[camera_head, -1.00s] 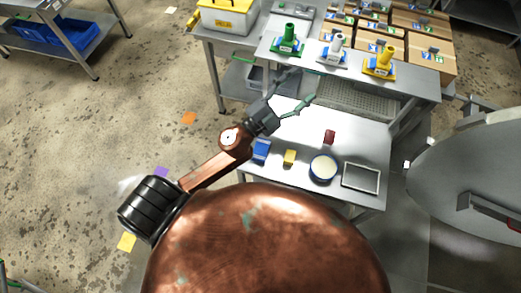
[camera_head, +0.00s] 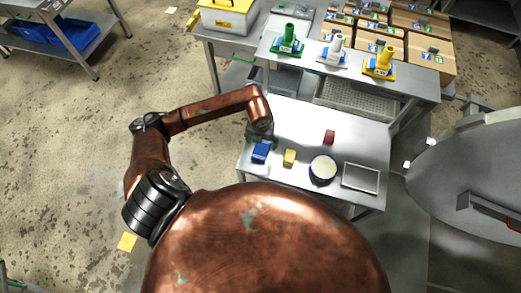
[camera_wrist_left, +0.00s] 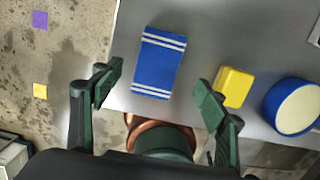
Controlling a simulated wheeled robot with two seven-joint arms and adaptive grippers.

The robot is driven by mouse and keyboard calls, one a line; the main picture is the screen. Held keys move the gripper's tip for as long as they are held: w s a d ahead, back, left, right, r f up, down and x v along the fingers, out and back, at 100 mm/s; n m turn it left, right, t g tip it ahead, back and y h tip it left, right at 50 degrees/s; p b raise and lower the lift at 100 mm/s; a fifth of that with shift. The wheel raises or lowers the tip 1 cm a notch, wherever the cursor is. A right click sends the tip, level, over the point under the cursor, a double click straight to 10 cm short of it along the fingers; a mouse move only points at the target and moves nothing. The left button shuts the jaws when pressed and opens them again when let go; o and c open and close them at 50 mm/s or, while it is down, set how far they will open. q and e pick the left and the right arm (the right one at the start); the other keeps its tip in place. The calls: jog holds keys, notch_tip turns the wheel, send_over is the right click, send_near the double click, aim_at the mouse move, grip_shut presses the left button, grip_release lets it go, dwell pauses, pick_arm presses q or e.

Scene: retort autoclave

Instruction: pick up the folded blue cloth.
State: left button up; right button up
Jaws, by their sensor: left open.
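The folded blue cloth (camera_head: 261,152) with white stripes lies flat at the left edge of the metal table (camera_head: 285,115). In the left wrist view the cloth (camera_wrist_left: 159,63) shows whole, ahead of and between the fingertips. My left gripper (camera_wrist_left: 160,82) is open and empty, its green-padded fingers spread wide on either side of the cloth's near end, apart from it. In the head view the left gripper (camera_head: 259,134) hangs pointing down just above the cloth, its fingers mostly hidden by the wrist. My right gripper does not show.
A yellow block (camera_head: 289,157) lies just right of the cloth. Beyond are a round blue-rimmed container (camera_head: 323,168), a red block (camera_head: 329,137) and a shallow metal tray (camera_head: 361,178). A raised shelf (camera_head: 413,86) holds colored fixtures behind. The table's middle is clear.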

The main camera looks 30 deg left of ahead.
aim_at(261, 149)
pick_arm(q)
jog(key=f, duration=0.3)
jog(key=f+p, duration=0.1)
jog(key=f, duration=0.2)
jog(key=shift+a+f, duration=0.2)
jog(key=shift+f, duration=0.2)
jog(key=shift+c, duration=0.2)
jog(key=c, duration=1.1)
